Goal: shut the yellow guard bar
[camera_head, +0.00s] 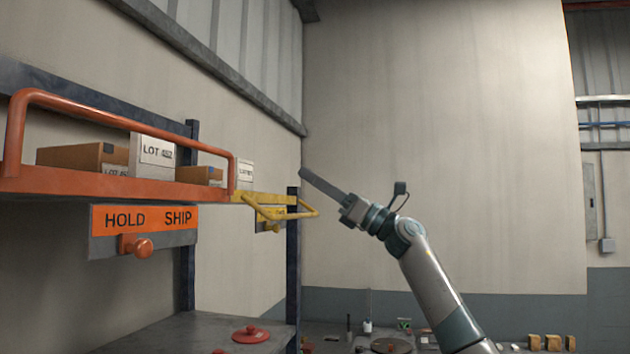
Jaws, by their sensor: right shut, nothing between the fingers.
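The yellow guard bar (292,214) is at the far end of the rack's shelf, left of the picture's middle. It sticks out from the yellow shelf edge (268,198) and slants down to the right, in front of a small yellow-marked plate. My right gripper (303,172) is shut and empty. Its long thin fingers point up and left, with the tips above and close to the bar's right end in the picture. I cannot tell the gap in depth. My left gripper is out of view.
An orange guard bar (128,121) stands upright along the nearer shelf, with boxes (82,156) and a white LOT 452 carton (152,152) behind it. Below hangs a HOLD SHIP plate (146,220) with an orange knob (136,246). A lower shelf (185,332) holds a red disc (251,334).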

